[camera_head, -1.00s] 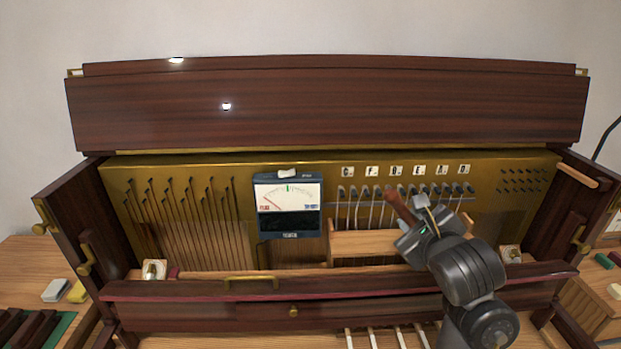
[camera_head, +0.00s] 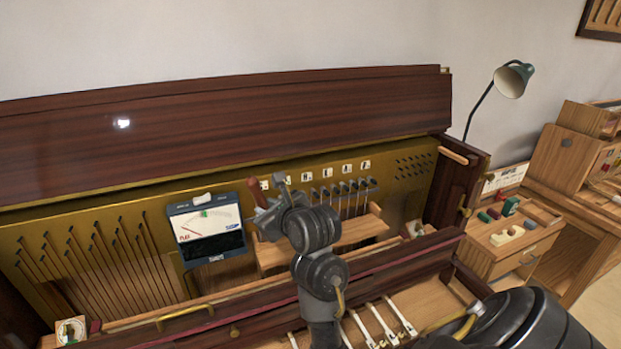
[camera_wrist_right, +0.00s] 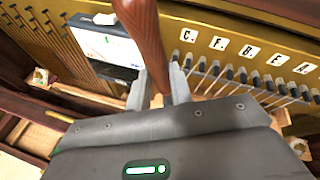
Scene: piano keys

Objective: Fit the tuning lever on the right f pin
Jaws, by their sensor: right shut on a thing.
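My right gripper (camera_head: 277,203) is shut on the tuning lever's reddish-brown wooden handle (camera_head: 258,194). In the right wrist view the handle (camera_wrist_right: 143,35) rises from between the two grey fingertips (camera_wrist_right: 157,92), and the lever's working end is not clearly seen. The tuning pins (camera_head: 345,188) stand in a row on the brass panel under white letter labels. In the wrist view the F label (camera_wrist_right: 218,43) is above pins right of the gripper. In the head view my gripper covers the leftmost pins. I cannot see the lever on any pin. My left gripper is not in view.
A tuning meter (camera_head: 207,230) stands just left of my right gripper. A wooden shelf (camera_head: 350,232) runs below the pins, and a dark front rail (camera_head: 400,265) crosses in front. A lamp (camera_head: 512,80) and a side cabinet (camera_head: 515,240) stand to the right.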

